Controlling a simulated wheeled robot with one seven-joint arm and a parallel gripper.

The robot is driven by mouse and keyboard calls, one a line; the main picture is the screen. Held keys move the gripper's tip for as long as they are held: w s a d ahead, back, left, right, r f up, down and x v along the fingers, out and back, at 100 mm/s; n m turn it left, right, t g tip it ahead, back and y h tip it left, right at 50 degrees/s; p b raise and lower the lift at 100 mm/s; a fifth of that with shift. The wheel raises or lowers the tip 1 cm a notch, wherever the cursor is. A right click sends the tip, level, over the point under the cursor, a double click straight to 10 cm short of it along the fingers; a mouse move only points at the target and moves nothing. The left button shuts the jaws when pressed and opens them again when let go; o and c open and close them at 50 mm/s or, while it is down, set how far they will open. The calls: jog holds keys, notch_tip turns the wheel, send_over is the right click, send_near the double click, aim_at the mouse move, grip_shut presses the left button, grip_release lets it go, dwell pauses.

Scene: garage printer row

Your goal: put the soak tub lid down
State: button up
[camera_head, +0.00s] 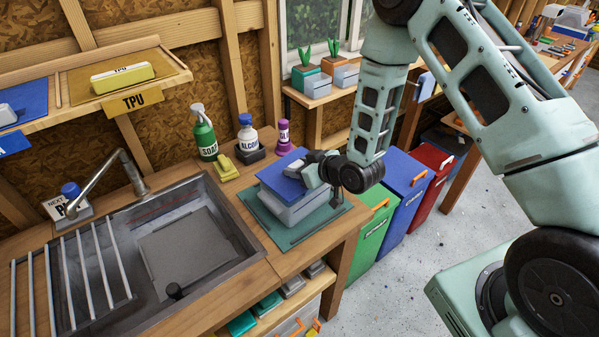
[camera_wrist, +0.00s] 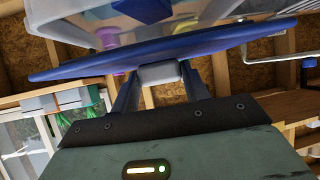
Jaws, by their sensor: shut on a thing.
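The soak tub lid is a flat blue plate (camera_head: 277,181) with a grey handle (camera_wrist: 158,73). My gripper (camera_head: 312,172) is shut on that handle, reaching in from the right. The lid is over a pale grey tub (camera_head: 291,213) on a green mat (camera_head: 328,222), on the bench right of the sink. The lid looks slightly tilted in the head view. In the wrist view, the lid (camera_wrist: 100,66) crosses the picture with the clear-walled tub (camera_wrist: 75,22) beyond it. I cannot tell whether lid and tub touch. My gripper hides the lid's right part.
A sink (camera_head: 235,235) lies left of the mat. Behind stand a green spray bottle (camera_head: 204,135), a white blue-capped bottle (camera_head: 247,133), a purple bottle (camera_head: 283,138) and a yellow sponge (camera_head: 223,168). Green (camera_head: 372,235), blue (camera_head: 405,185) and red bins stand right of the bench.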

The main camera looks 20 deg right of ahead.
jog(key=shift+f+p, duration=0.4)
jog(key=shift+f, duration=1)
jog(key=shift+f, duration=0.2)
jog(key=o, duration=1)
jog(key=shift+r, duration=0.15)
